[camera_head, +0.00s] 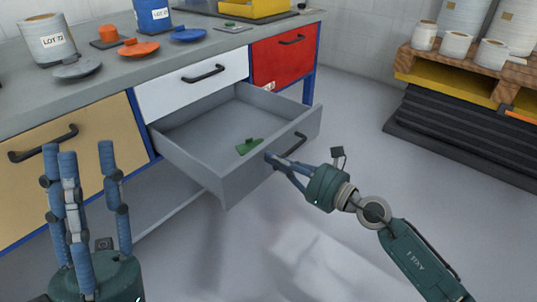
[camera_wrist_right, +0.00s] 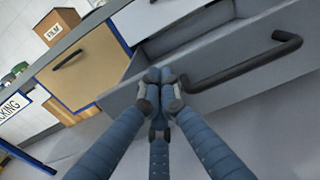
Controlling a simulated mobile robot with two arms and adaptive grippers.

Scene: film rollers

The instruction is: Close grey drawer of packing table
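The grey drawer (camera_head: 250,172) is pulled out from the packing table (camera_head: 150,72), and a small green object (camera_head: 248,146) lies inside it. Its dark bar handle (camera_head: 293,147) is on the front panel. My right gripper (camera_head: 268,157) is at the drawer front, beside the handle. In the right wrist view, its fingertips (camera_wrist_right: 160,78) are bunched together against or just short of the panel, left of the handle (camera_wrist_right: 245,65). Nothing shows between them. My left gripper (camera_head: 77,155) points up with its fingers spread and empty, in front of the tan drawer (camera_head: 70,145).
The white drawer (camera_head: 195,85) above and the red drawer (camera_head: 285,55) appear shut. Pots, lids and a yellow bin (camera_head: 250,8) stand on the tabletop. The floor (camera_head: 340,110) between is clear.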

